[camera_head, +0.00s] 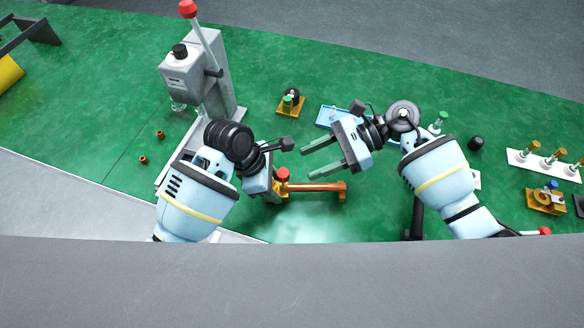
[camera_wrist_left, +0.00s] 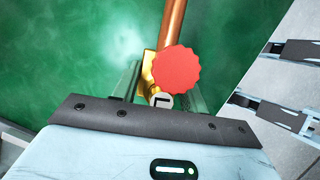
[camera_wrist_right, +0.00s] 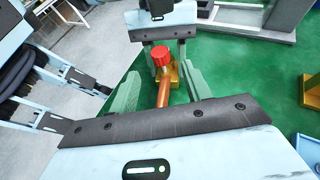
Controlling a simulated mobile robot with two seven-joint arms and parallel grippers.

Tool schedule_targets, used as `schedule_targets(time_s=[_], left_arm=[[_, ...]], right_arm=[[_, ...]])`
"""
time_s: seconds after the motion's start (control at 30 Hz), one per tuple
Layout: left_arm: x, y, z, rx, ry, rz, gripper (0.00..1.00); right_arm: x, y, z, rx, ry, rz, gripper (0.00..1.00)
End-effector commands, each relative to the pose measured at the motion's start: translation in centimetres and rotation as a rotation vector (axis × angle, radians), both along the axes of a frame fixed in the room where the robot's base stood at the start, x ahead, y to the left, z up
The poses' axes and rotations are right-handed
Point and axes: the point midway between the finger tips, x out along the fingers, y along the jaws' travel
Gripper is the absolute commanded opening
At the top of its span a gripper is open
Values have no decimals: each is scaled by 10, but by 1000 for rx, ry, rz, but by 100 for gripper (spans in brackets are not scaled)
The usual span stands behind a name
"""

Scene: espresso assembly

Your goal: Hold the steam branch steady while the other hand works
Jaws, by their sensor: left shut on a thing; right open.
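The steam branch is a copper pipe (camera_head: 318,187) with a brass fitting and a red knob (camera_head: 283,174) at its left end. My left gripper (camera_head: 277,187) is shut on the brass end by the knob. The left wrist view shows the red knob (camera_wrist_left: 178,70), brass body (camera_wrist_left: 148,72) and copper pipe (camera_wrist_left: 173,24) between and beyond the fingers. My right gripper (camera_head: 308,160) is open and empty, above and beside the branch. In the right wrist view, the copper pipe (camera_wrist_right: 164,94) and red knob (camera_wrist_right: 162,55) appear between its open green fingers, with my left gripper beyond.
A grey machine with a red-tipped lever (camera_head: 188,9) stands at the upper left. Small brown cups (camera_head: 143,159) lie left. A yellow tray (camera_head: 291,112), a blue tray (camera_head: 327,121) and a white rack (camera_head: 520,164) sit behind and right.

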Motion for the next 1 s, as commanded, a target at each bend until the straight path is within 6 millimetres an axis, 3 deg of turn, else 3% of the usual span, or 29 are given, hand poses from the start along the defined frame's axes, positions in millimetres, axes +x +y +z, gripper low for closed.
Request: schedule_targets(time_s=[0.1,0.3,0.77,1.0], left_arm=[[0,0,0,0,-1,0,0],[0,0,0,0,-1,0,0],[0,0,0,0,-1,0,0],[0,0,0,0,0,0,0]], right_arm=[[-6,21,-9,2,2,1,49],[-11,44,-18,2,1,-1,49],[-14,54,-23,0,0,-1,49],[-13,54,-23,0,0,-1,18]])
